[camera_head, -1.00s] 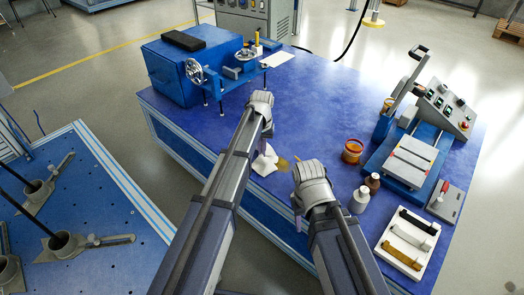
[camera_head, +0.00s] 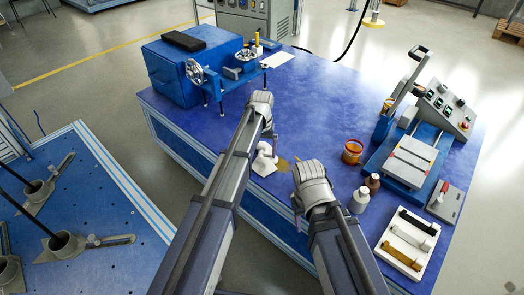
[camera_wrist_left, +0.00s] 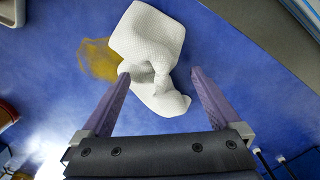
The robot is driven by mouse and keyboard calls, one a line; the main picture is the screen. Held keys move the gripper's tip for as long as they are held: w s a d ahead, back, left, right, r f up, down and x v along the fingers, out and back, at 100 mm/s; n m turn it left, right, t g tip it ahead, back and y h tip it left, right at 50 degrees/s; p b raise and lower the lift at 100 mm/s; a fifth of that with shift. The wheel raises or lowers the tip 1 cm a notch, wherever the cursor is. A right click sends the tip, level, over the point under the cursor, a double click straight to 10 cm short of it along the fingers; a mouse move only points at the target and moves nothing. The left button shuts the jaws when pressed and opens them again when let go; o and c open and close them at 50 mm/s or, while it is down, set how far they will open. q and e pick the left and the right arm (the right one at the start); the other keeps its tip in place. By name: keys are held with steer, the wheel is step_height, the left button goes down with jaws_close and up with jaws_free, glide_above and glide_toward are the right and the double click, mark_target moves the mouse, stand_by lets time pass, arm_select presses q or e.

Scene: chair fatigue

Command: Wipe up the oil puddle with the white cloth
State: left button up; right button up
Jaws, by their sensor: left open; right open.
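The white cloth (camera_head: 264,164) lies crumpled on the blue table, beside my left forearm. In the left wrist view the cloth (camera_wrist_left: 148,38) is bunched, with a folded end reaching between the fingers. The yellow-brown oil puddle (camera_head: 283,164) is just right of the cloth in the head view; in the wrist view the puddle (camera_wrist_left: 98,60) is at the cloth's left edge, partly covered by it. My left gripper (camera_wrist_left: 160,73) is open, its fingers on either side of the cloth's lower part. My right gripper (camera_head: 298,192) is open and empty, near the puddle; its fingers are mostly hidden.
An orange-brown jar (camera_head: 352,152), a white bottle (camera_head: 360,200) and a brown bottle (camera_head: 373,183) stand right of my right gripper. A white tray (camera_head: 398,256) is at the front right. A blue machine (camera_head: 182,72) occupies the back left.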

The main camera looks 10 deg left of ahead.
arm_select(q)
steer(key=shift+f, duration=0.1)
steer(key=shift+f+b, duration=1.2)
steer(key=shift+b, duration=0.05)
steer(key=shift+r, duration=0.25)
steer(key=shift+c, duration=0.4)
steer(key=c, duration=1.5)
jaws_close()
